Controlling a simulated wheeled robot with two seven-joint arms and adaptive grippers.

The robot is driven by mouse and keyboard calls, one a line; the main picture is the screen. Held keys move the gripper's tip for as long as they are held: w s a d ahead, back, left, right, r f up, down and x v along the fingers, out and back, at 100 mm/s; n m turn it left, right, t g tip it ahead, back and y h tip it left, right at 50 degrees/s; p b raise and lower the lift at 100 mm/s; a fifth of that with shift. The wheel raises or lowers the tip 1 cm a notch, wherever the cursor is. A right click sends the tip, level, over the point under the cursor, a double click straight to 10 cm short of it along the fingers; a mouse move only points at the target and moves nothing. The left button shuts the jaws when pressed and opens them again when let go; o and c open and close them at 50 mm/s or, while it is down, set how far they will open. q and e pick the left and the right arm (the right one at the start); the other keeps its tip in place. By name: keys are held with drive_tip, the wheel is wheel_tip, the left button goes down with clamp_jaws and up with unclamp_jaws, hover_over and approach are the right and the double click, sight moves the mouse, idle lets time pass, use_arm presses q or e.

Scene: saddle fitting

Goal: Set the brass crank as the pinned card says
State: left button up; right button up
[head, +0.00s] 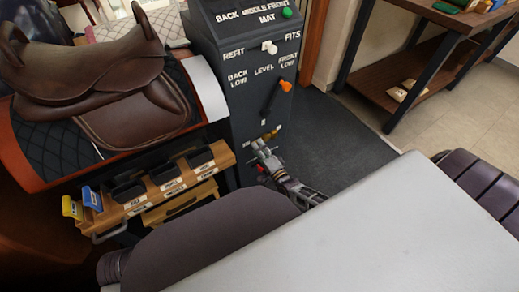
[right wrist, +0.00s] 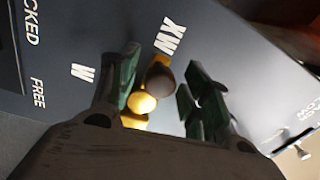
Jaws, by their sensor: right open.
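The brass crank (head: 271,134) is low on the front of the dark control post (head: 243,85). My left gripper and the pinned card are not in view.
Above the crank are an orange-tipped lever (head: 286,86), a white knob (head: 270,47) and a green knob (head: 287,12). A brown saddle (head: 95,75) on a stand and a wooden rack (head: 170,187) stand left. Dark matting (head: 330,135) lies clear to the right.

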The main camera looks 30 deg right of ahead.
drive_tip(key=shift+s, duration=0.2)
drive_tip(key=s+d, duration=0.1)
drive_tip(key=s, duration=1)
drive_tip(key=shift+s+f, duration=0.3)
idle(0.6)
